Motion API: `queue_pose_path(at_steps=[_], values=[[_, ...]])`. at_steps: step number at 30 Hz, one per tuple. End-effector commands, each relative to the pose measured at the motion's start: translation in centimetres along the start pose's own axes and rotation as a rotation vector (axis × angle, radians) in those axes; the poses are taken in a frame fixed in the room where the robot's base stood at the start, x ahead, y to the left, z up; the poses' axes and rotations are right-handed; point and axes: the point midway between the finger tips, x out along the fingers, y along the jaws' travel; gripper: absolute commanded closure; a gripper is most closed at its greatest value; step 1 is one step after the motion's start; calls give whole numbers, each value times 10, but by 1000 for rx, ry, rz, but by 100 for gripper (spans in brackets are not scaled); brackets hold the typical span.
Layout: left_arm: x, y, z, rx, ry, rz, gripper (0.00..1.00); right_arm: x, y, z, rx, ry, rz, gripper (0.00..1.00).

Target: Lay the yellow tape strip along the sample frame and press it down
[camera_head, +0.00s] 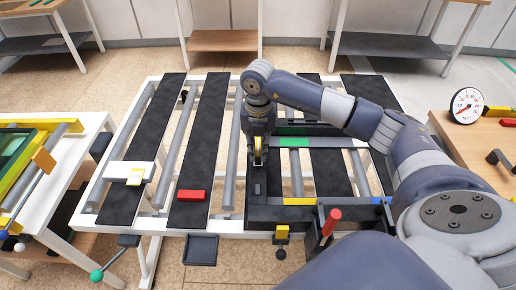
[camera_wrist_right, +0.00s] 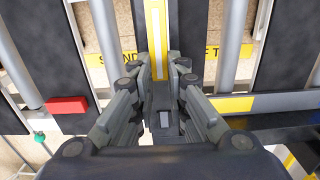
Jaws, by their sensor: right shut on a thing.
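The sample frame is a dark frame with coloured patches; its near bar (camera_head: 345,201) and its left bar (camera_head: 258,208) show in the head view. My right gripper (camera_head: 258,163) points down over the left bar and is shut on the yellow tape strip (camera_head: 258,148), which shows between its fingers. My left gripper is not in view.
A red-handled clamp (camera_head: 331,222) stands at the frame's near edge. A round gauge (camera_head: 467,105) sits on the right table.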

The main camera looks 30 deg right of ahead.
Motion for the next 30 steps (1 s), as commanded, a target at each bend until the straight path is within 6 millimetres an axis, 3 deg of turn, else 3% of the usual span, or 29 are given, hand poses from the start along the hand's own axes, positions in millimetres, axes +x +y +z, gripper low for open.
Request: queue_pose_path(at_steps=[30], values=[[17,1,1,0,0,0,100,23,0,0,-1,0,0,93]])
